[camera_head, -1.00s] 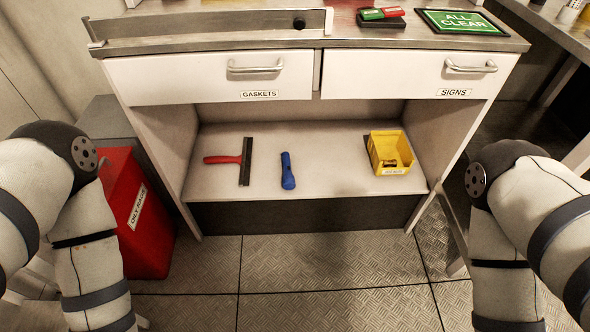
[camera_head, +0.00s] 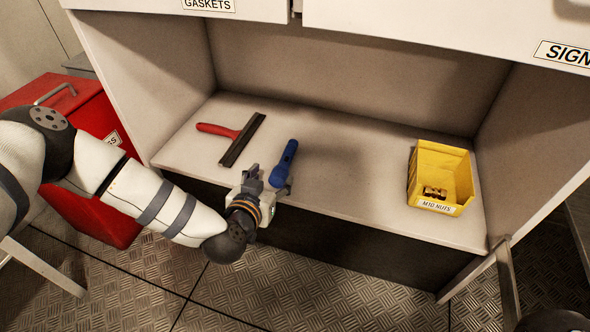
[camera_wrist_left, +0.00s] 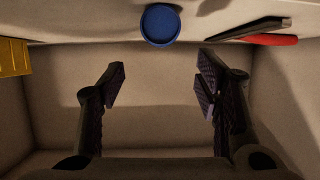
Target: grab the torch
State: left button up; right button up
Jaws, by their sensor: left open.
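The blue torch (camera_head: 284,164) lies on the white lower shelf (camera_head: 340,190), its near end close to my left gripper (camera_head: 268,180). My left gripper is open and empty at the shelf's front edge. In the left wrist view the torch (camera_wrist_left: 160,25) shows its round blue end at the top, beyond the two spread fingers (camera_wrist_left: 160,88) and not between them. My right gripper is not in view.
A squeegee with a red handle (camera_head: 217,130) lies left of the torch. A yellow bin (camera_head: 441,170) labelled M10 NUTS stands at the shelf's right. Drawers (camera_head: 450,25) overhang the shelf. A red box (camera_head: 75,110) stands at the left. The shelf between torch and bin is clear.

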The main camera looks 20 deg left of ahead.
aim_at(280, 168)
pick_arm(q)
jog(key=b+x, duration=0.2)
jog(key=x, duration=0.3)
jog(key=f+b+x, duration=0.1)
jog(key=b+x, duration=0.2)
jog(key=x, duration=0.2)
jog(key=shift+a+f+b, duration=0.15)
jog(key=shift+b, duration=0.15)
jog(key=shift+w+r, duration=0.1)
jog(key=shift+r, duration=0.15)
jog(key=shift+c, duration=0.4)
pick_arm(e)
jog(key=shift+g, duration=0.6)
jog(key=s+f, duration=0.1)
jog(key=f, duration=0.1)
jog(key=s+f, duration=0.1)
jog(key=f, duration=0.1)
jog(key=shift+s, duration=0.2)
pick_arm(q)
grip_shut()
